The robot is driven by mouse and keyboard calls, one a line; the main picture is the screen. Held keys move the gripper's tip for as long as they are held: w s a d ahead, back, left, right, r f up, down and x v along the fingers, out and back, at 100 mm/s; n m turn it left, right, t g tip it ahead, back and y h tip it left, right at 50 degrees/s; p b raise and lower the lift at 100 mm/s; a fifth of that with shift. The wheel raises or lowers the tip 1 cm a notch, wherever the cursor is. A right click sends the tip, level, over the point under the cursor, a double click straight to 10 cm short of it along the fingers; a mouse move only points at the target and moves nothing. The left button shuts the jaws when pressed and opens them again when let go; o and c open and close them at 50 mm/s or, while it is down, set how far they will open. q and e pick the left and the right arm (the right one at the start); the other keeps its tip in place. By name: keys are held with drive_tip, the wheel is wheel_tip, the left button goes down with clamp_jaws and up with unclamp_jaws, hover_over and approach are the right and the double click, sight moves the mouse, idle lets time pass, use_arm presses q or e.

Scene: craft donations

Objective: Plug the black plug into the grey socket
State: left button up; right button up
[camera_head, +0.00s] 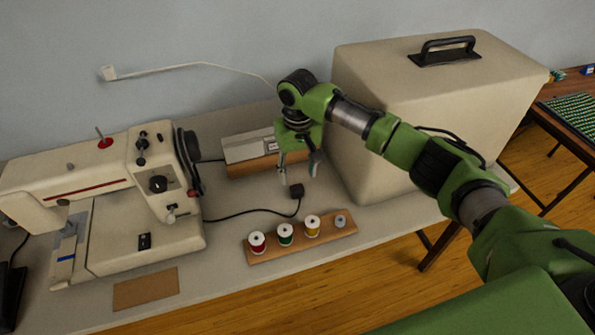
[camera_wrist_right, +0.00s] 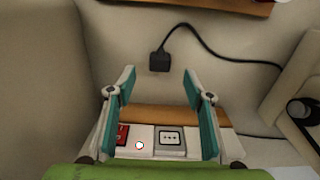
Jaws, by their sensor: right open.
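The black plug (camera_head: 297,189) lies on the table with its cord running left toward the sewing machine. It also shows in the right wrist view (camera_wrist_right: 159,61), just beyond the fingertips and between their lines. My right gripper (camera_head: 298,174) is open and empty above the table, near the plug and apart from it. The grey socket (camera_wrist_right: 170,140) sits in a white power strip (camera_wrist_right: 140,148), beside a red switch (camera_wrist_right: 122,134) and a lit red light. In the head view the strip is on a wooden block behind the gripper, partly hidden by it. My left gripper is not in view.
A sewing machine (camera_head: 140,190) stands at left. A large beige case (camera_head: 420,90) stands close on the right. A wooden rack (camera_head: 300,236) with thread spools is in front of the plug. A brown card (camera_head: 146,288) lies at the front left. A white cord runs along the wall.

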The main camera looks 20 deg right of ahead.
sight(298, 189)
wheel_tip(298, 189, down, 4)
drive_tip(key=b, duration=0.3)
drive_tip(key=shift+w+b, duration=0.15)
drive_tip(key=shift+b, duration=0.25)
drive_tip(key=shift+f, duration=0.15)
wheel_tip(298, 189, down, 3)
drive_tip(key=shift+f, duration=0.55)
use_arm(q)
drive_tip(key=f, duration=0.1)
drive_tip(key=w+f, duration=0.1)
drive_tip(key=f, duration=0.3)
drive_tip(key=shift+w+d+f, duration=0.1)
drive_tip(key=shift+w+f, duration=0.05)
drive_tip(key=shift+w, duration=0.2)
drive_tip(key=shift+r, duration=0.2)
use_arm(e)
drive_tip(key=shift+p, duration=0.5)
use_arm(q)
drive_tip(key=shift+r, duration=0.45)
